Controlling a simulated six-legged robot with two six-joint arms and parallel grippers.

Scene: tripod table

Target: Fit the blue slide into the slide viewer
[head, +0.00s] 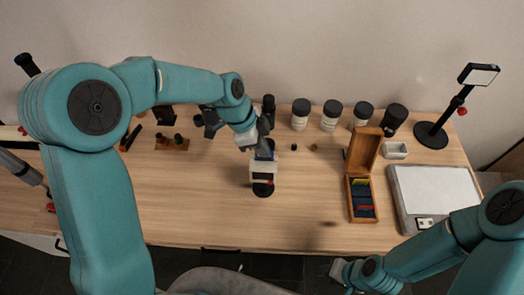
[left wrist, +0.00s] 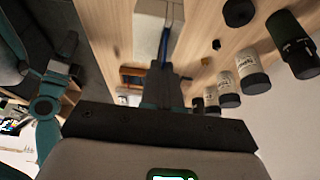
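The slide viewer (head: 263,173), pale on top with a black base, stands near the middle of the table. Its pale body also shows at the top of the left wrist view (left wrist: 150,22). My left gripper (head: 264,150) is right at the viewer's far side, pointing down. It is shut on the blue slide (left wrist: 164,50), seen as a thin blue edge at the fingertips. In the head view the blue slide (head: 265,156) shows just above the viewer; I cannot tell whether it has entered. My right gripper (head: 339,270) is low at the front edge, its fingers unclear.
An open wooden box (head: 350,206) with several coloured slides stands right of the viewer. Farther right are a white-topped device (head: 435,190), a small white dish (head: 395,150) and a lamp stand (head: 431,135). Several dark-lidded jars (head: 331,116) line the back. The table's left front is clear.

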